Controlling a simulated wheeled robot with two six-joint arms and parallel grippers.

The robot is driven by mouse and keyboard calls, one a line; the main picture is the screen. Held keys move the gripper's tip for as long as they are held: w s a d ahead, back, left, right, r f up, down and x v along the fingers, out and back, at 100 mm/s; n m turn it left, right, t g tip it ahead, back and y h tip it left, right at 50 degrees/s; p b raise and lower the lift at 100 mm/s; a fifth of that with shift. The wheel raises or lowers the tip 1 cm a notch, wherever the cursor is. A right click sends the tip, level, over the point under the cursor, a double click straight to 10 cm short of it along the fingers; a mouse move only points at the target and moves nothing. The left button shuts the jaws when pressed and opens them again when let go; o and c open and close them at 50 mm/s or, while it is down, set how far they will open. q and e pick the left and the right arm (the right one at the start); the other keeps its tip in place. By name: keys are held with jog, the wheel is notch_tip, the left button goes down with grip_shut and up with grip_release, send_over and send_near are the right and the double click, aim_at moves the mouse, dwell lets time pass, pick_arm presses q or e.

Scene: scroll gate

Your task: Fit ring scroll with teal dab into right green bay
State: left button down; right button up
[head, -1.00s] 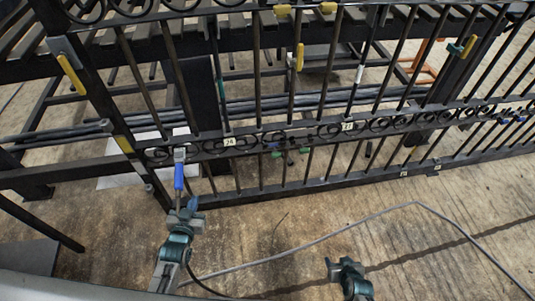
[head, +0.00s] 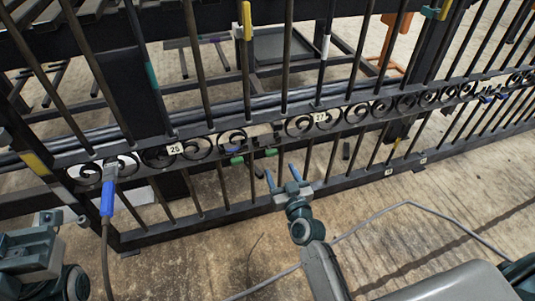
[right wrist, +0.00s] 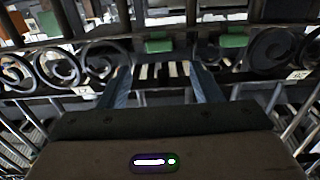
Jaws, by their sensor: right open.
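The dark scroll band of the gate has two green tabs, a left one (head: 237,160) and a right one (head: 271,152), under a stretch near tag 26. They also show in the right wrist view, left (right wrist: 158,46) and right (right wrist: 233,40). An open gap (head: 262,130) shows in the band above them. I cannot make out a ring scroll with a teal dab. My right gripper (head: 283,178) is open, its blue fingers pointing up just below the band. In the right wrist view nothing is held between its fingers (right wrist: 163,85). My left gripper (head: 35,250) is at lower left, its fingers unclear.
A blue-handled piece (head: 107,198) with a cable hangs on the gate's left end. Tag 26 (head: 175,149) and tag 27 (head: 320,117) mark the band. Upright bars stand above and below it. A grey cable (head: 370,222) lies on the open floor.

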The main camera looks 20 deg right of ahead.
aim_at(272, 154)
jog(key=w+p, duration=0.1)
jog(key=w, duration=0.8)
jog(key=shift+w+a, duration=0.1)
jog(key=shift+w, duration=0.25)
